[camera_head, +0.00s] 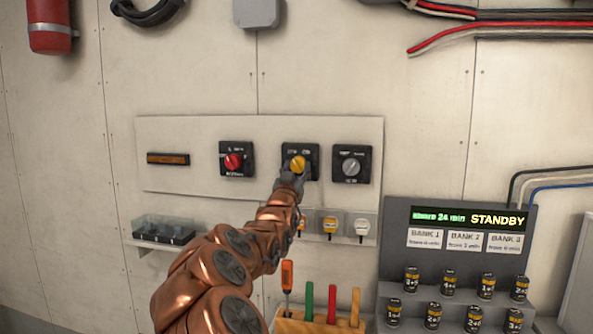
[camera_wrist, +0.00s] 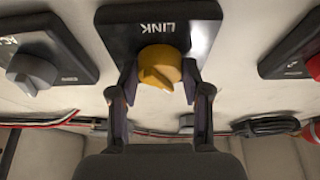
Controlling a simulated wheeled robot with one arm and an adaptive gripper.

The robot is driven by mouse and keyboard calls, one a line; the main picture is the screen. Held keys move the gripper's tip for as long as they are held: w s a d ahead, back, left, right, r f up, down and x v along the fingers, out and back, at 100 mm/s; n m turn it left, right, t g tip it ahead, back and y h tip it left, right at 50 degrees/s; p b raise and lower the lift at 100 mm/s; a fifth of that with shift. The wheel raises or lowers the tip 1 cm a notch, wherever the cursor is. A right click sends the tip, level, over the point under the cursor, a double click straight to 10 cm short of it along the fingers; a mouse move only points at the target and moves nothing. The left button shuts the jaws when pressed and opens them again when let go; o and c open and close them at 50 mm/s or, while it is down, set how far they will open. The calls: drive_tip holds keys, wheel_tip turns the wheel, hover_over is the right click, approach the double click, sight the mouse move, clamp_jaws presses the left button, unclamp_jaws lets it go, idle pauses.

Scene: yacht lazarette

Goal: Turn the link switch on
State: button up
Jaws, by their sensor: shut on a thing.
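The link switch is a black plate (camera_wrist: 115,28) marked LINK with a yellow knob (camera_wrist: 160,62); the lettering is upside down in the wrist view. In the head view the yellow knob (camera_head: 298,162) is on the wall panel, between the red knob and the right-hand grey knob. My gripper (camera_head: 296,172) is at the knob, covering its lower part there. In the wrist view my gripper's fingers (camera_wrist: 160,84) are on both sides of the knob, shut on it. The knob's raised grip is slanted; I cannot read which marked position it points to.
A red-knob switch (camera_head: 233,161) and a grey-knob switch (camera_head: 351,166) flank the link switch. Small keys or tags (camera_head: 330,226) hang below. A tool holder (camera_head: 316,325) and a STANDBY display unit (camera_head: 470,217) stand lower right. A small clear tray (camera_head: 163,229) is lower left.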

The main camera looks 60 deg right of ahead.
drive_tip(key=shift+m+g, duration=0.4)
drive_tip(key=shift+m, duration=0.2)
drive_tip(key=shift+w+f+m+g, duration=0.15)
drive_tip(key=shift+m+g, duration=0.15)
drive_tip(key=shift+m, duration=0.3)
drive_tip(key=m+g, duration=0.1)
drive_tip(key=m, duration=0.2)
drive_tip(key=m+g, duration=0.1)
drive_tip(key=m, duration=0.2)
drive_tip(key=shift+w+a+g, duration=0.1)
drive_tip(key=shift+w+g, duration=0.05)
drive_tip(key=shift+g, duration=0.25)
drive_tip(key=m+g, duration=0.2)
drive_tip(key=m, duration=0.1)
drive_tip(key=shift+m, duration=0.4)
drive_tip(key=shift+r+m+g+y, duration=0.1)
drive_tip(key=shift+m+g+y, duration=0.2)
drive_tip(key=shift+m, duration=0.65)
drive_tip(key=shift+r+m+g+y, duration=0.1)
drive_tip(key=shift+m+g, duration=0.3)
drive_tip(key=shift+m, duration=0.85)
drive_tip(key=o, duration=1.2)
drive_tip(key=shift+r, duration=0.1)
drive_tip(key=shift+c, duration=0.2)
drive_tip(key=shift+a, duration=0.1)
drive_tip(key=a+f, duration=0.2)
drive_tip(key=a, duration=0.9)
drive_tip(key=shift+a, duration=0.3)
